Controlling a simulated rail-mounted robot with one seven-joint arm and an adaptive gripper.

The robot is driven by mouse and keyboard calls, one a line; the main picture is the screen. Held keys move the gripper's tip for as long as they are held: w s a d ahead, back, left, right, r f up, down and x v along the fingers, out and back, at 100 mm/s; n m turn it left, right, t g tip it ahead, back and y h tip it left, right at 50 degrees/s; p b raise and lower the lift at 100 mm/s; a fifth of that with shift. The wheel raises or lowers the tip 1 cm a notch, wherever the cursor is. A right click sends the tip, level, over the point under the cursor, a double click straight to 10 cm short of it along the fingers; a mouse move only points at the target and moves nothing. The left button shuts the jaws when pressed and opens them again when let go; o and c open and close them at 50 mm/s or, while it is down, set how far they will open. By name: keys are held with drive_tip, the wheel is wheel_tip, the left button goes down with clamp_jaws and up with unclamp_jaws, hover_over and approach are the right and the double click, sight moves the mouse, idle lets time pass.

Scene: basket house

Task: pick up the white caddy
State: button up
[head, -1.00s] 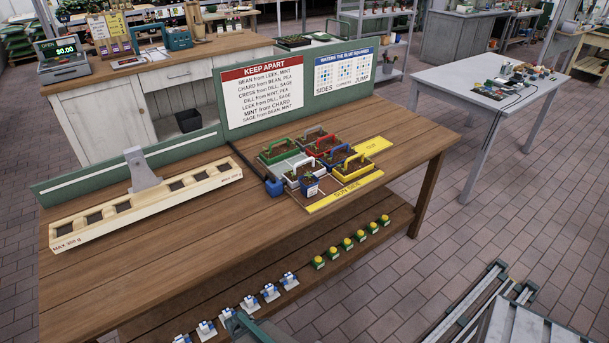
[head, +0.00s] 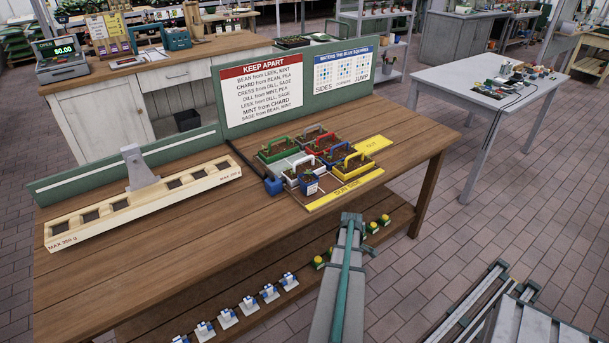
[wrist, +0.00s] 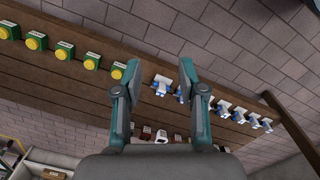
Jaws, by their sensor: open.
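The white caddy (head: 292,180) is in the head view, at the front left of a cluster of caddies on the wooden bench, with its white handle raised. My arm rises in front of the bench in the head view, to the right of and nearer than the white caddy. The white caddy is not visible in the wrist view.
Green, red, blue and yellow caddies (head: 355,168) crowd beside the white one. A blue block (head: 273,186) sits to its left. A long wooden tray (head: 145,205) lies further left. The low shelf holds blue-white items (head: 248,304) and yellow-green items (head: 372,227). The bench front is clear.

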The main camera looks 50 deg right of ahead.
drive_tip(key=w+d+r+n+t+h, duration=0.1)
drive_tip(key=d+r+n, duration=0.1)
drive_tip(key=d+r, duration=0.5)
drive_tip(key=w+d+r+n+t, duration=0.2)
drive_tip(key=d+r+n, duration=0.1)
drive_tip(key=r, duration=0.8)
drive_tip(key=w+d+r+n+t+h, duration=0.15)
drive_tip(key=d+r, duration=0.25)
drive_tip(key=r, duration=0.5)
drive_tip(key=n+t+p, duration=0.2)
drive_tip(key=n+t, duration=0.1)
drive_tip(key=n, duration=0.3)
approach(305, 158)
drive_tip(key=shift+g+y, duration=0.25)
drive_tip(key=shift+y, duration=0.2)
drive_tip(key=x, duration=0.5)
drive_tip(key=shift+w+d, duration=0.15)
drive_tip(key=shift+w, duration=0.05)
drive_tip(key=shift+p+x, duration=1.1)
drive_tip(key=shift+x, duration=1.6)
drive_tip(key=shift+d+r, duration=0.1)
drive_tip(key=shift+d, duration=0.05)
clamp_jaws()
